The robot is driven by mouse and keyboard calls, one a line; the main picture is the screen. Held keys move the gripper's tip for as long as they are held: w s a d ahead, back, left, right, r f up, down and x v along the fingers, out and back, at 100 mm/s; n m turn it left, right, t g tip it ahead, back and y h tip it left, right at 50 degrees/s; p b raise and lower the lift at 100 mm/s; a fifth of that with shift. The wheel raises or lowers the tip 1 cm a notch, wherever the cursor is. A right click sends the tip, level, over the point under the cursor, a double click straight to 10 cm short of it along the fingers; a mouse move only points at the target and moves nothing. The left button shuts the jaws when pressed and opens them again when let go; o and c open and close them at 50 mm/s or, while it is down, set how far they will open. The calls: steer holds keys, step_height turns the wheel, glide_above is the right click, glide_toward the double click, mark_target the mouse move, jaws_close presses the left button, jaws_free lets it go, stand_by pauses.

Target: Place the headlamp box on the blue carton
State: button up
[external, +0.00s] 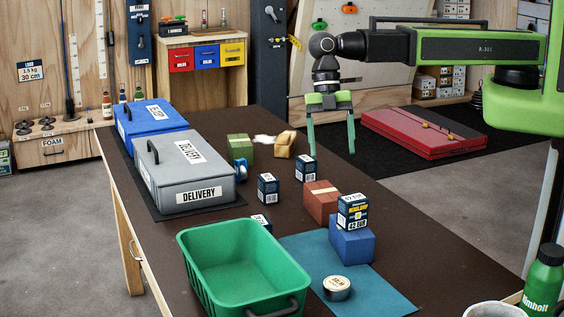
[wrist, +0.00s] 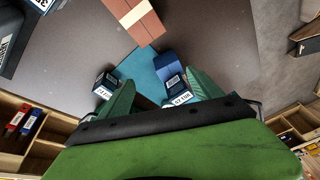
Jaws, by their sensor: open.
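The headlamp box (external: 352,212), dark blue with white and yellow print and a 42 EUR label, sits upright on top of the blue carton (external: 351,246) in the external view. The carton stands on a teal mat toward the front right of the table. My gripper (external: 331,150) is open and empty, fingers pointing down, well above the table and clear of the box. In the wrist view the open fingers (wrist: 161,77) show at the lower middle, and the right one partly hides the boxes beyond it.
A reddish-brown carton (external: 321,202) stands just behind the blue carton. Small dark boxes (external: 268,188) stand to its left. A green basket (external: 243,264) is at the front left, a round tin (external: 337,288) lies on the mat (external: 385,290), and a grey delivery case (external: 185,170) is farther left.

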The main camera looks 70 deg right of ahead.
steer(key=w+d+m+t+h, duration=0.1)
steer(key=d+m, duration=0.9)
steer(key=d, duration=1)
steer(key=w+d+f+m+t+h, duration=0.1)
steer(key=w+d+m, duration=0.3)
steer(key=d+m, duration=0.7)
steer(key=d, duration=0.9)
steer(key=shift+w+d+m+h, duration=0.2)
steer(key=shift+m+h, duration=0.1)
steer(key=shift+h, duration=0.1)
step_height(320, 180, down, 3)
steer(key=b, duration=0.3)
steer(key=shift+f, duration=0.1)
